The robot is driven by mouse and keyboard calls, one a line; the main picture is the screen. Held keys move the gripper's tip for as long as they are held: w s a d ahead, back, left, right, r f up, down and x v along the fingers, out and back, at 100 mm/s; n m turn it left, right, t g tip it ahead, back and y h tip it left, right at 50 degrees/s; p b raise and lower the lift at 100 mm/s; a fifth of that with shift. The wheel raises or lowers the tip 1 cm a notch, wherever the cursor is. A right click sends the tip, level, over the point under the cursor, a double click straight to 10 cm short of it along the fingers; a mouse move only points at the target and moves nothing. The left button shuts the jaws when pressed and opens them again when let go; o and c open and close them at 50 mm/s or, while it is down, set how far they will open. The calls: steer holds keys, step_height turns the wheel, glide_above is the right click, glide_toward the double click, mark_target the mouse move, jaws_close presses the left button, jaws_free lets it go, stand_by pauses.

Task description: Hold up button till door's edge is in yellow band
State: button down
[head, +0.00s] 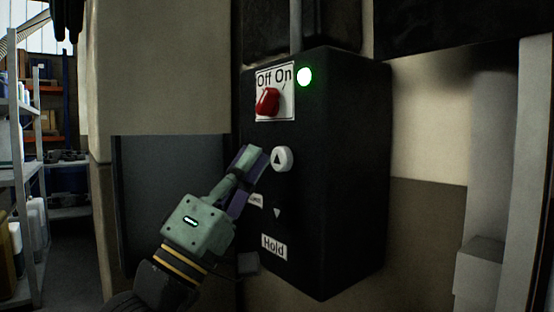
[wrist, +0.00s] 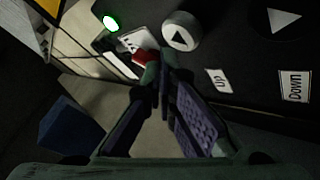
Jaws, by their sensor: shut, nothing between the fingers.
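A black control box (head: 350,170) hangs on the wall. Its white round up button (head: 282,158), marked with a black triangle, also shows in the wrist view (wrist: 180,32). A down arrow (head: 277,213) sits below it in the head view; the wrist view shows the down button (wrist: 284,20) with its "Down" label. My gripper (head: 256,160) is shut and empty, its tips just left of the up button in the head view. In the wrist view its tips (wrist: 160,68) appear short of the button; contact cannot be told. I cannot make out the door's edge against a yellow band.
A red Off/On knob (head: 267,101) and a lit green lamp (head: 304,76) are at the box's top. Shelving (head: 30,180) stands at far left; a pale column (head: 500,170) is at right.

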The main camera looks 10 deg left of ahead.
stand_by(0.3)
steer(key=shift+w+d, duration=0.25)
steer(key=shift+w, duration=0.1)
